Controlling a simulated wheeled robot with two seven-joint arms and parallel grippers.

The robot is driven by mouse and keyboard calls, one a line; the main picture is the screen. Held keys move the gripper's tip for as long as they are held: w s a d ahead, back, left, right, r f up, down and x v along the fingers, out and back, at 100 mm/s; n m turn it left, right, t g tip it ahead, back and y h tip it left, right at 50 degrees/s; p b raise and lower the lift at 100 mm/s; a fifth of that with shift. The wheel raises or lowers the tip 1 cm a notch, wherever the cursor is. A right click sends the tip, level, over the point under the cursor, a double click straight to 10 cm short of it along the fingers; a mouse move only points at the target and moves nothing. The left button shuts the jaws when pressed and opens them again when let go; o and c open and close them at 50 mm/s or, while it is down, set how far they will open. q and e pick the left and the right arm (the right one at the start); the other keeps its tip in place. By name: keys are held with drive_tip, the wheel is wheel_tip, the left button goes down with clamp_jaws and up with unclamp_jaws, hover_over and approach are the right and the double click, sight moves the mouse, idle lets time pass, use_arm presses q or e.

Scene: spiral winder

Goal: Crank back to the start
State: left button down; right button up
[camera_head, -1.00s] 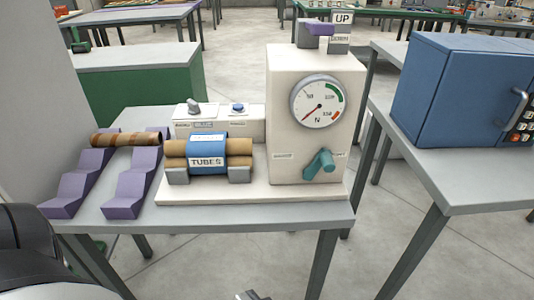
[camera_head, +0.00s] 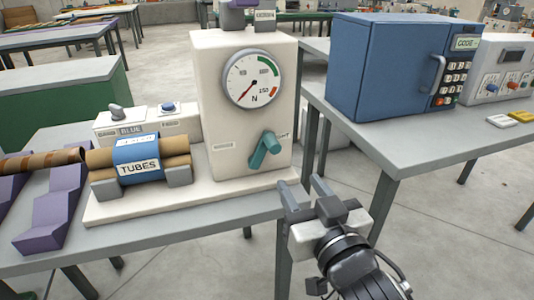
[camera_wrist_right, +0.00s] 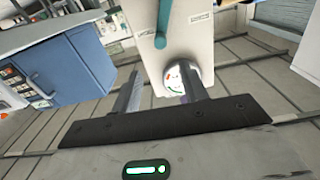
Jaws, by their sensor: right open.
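The spiral winder is a cream machine (camera_head: 220,130) on a cream base on the grey table. Its front has a round dial (camera_head: 252,79), with the needle pointing to the lower left. Below the dial is a teal crank (camera_head: 265,149), its handle tilted. The crank also shows at the top of the right wrist view (camera_wrist_right: 164,25), where the picture is upside down. My right gripper (camera_head: 303,186) is open and empty, in front of and to the right of the crank, apart from it. My left gripper is not in view.
Brown tubes under a blue TUBES band (camera_head: 137,152) lie on the base's left part. Purple stepped stands (camera_head: 50,208) hold a brown tube (camera_head: 42,161) further left. A blue cabinet (camera_head: 385,75) with a keypad stands on the right table. A floor gap separates the tables.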

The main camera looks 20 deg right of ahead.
sight(276, 149)
drive_tip(key=w, duration=1)
drive_tip(key=w+p, duration=0.1)
drive_tip(key=w, duration=0.4)
drive_tip(key=shift+w+a, duration=0.1)
drive_tip(key=shift+a, duration=0.25)
